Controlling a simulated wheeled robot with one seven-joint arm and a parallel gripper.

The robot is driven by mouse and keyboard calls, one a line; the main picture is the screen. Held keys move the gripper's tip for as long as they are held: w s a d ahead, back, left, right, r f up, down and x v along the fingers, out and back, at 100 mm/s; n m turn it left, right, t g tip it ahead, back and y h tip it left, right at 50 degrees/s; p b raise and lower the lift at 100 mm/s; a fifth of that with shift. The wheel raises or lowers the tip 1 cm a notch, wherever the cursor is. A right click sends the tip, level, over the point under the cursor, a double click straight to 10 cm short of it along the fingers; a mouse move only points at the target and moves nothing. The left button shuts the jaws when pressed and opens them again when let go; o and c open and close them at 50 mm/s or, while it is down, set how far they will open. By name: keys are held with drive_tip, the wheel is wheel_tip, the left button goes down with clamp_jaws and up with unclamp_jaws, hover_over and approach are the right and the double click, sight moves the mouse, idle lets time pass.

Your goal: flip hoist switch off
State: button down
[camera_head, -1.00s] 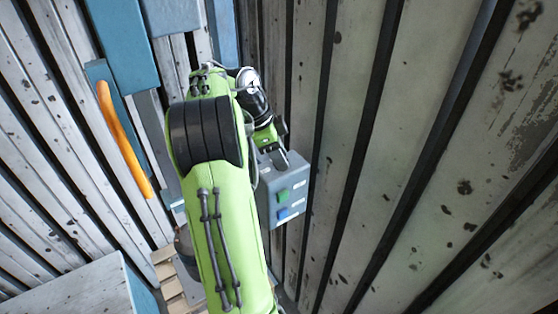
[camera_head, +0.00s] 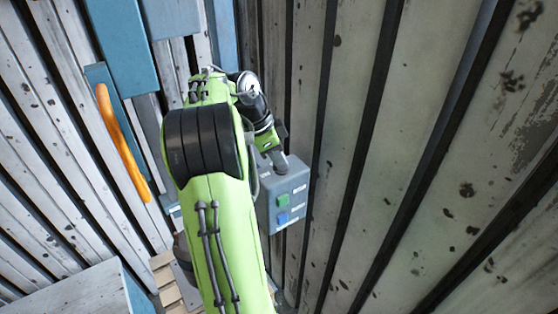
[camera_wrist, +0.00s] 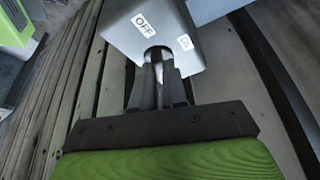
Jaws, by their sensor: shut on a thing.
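The grey switch box (camera_head: 296,190) is on the ribbed wall, right of my arm in the head view. Its face carries a green button, a blue button and small white labels. In the wrist view, the box (camera_wrist: 186,64) shows a white "OFF" label and a second, smaller label. My gripper (camera_wrist: 158,62) reaches to a dark recess by the "OFF" label, with its dark fingers close together. It is shut on the switch, which is mostly hidden between the fingers. In the head view my gripper (camera_head: 281,165) is at the upper part of the box.
Ribbed, stained metal walls (camera_head: 400,180) stand close on the right and left. An orange handle (camera_head: 122,140) on a blue plate is on the left wall. A pale block (camera_head: 80,295) and wooden slats (camera_head: 165,275) are low at the left.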

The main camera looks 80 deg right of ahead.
drive_tip(key=shift+s+a+n+t+h+b, duration=0.1)
drive_tip(key=shift+n+t+h+b, duration=0.2)
drive_tip(key=shift+n+b, duration=0.6)
drive_tip(key=shift+n+t+h+b, duration=0.2)
drive_tip(key=shift+n+h+b, duration=0.25)
drive_tip(key=shift+n, duration=0.75)
drive_tip(key=c, duration=1.2)
unclamp_jaws()
drive_tip(key=shift+o, duration=0.2)
drive_tip(key=p+v, duration=0.8)
drive_tip(key=v, duration=0.8)
drive_tip(key=shift+p, duration=0.35)
drive_tip(key=shift+f, duration=0.1)
